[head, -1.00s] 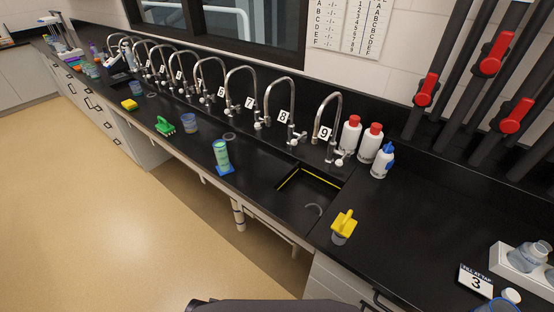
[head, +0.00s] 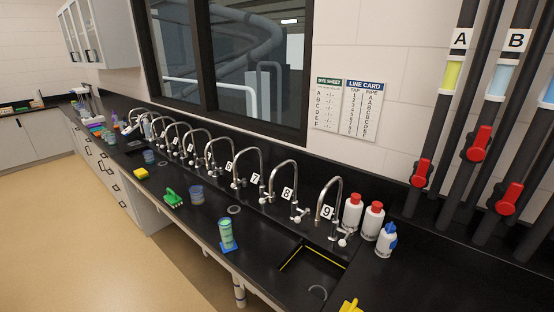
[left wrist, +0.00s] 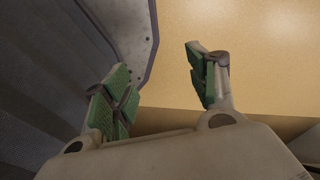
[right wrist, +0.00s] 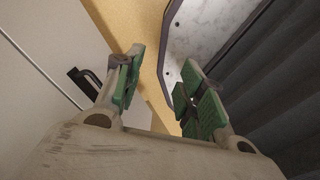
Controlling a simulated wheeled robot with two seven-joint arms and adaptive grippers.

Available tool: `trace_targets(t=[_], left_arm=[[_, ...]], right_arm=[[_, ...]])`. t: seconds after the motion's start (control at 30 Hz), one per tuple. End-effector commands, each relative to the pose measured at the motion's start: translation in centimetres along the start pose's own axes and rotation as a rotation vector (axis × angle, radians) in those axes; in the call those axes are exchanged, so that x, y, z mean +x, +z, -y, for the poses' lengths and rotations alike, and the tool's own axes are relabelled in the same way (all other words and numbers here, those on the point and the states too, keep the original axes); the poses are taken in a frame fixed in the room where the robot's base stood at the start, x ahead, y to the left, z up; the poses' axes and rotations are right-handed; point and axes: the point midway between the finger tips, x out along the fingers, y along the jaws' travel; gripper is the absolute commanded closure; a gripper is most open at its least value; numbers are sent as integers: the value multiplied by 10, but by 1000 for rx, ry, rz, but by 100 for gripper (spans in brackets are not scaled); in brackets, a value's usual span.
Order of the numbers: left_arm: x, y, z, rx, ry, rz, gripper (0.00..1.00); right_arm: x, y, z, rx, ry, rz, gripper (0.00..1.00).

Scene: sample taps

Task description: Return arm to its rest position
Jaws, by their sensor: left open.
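My left gripper (left wrist: 162,88) shows in the left wrist view with its green-padded fingers wide apart and nothing between them. It hangs over the tan floor, beside a grey part of my own body. My right gripper (right wrist: 158,88) shows in the right wrist view, also with its fingers apart and empty. It is near a white cabinet front (right wrist: 45,75) with a dark handle. Neither arm shows in the head view.
Dark pipes with red valves (head: 479,143) stand at right. The floor (head: 80,220) is clear.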

Motion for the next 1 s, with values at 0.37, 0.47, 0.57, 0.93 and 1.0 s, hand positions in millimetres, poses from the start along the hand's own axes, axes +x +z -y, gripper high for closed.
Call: trace_targets(t=[0.37,0.47,0.57,0.93,1.0], left_arm=[[0,60,-1,7,1,25,42],[0,64,-1,7,1,26,42],[0,65,-1,7,1,26,42],[0,65,-1,7,1,26,42],[0,65,-1,7,1,26,42]], right_arm=[[-19,-1,20,5,-21,2,61],[-19,-1,19,5,-21,2,61],[-19,-1,17,4,-19,2,61],[-18,-1,13,3,-14,2,61],[-18,-1,13,3,-14,2,61]])
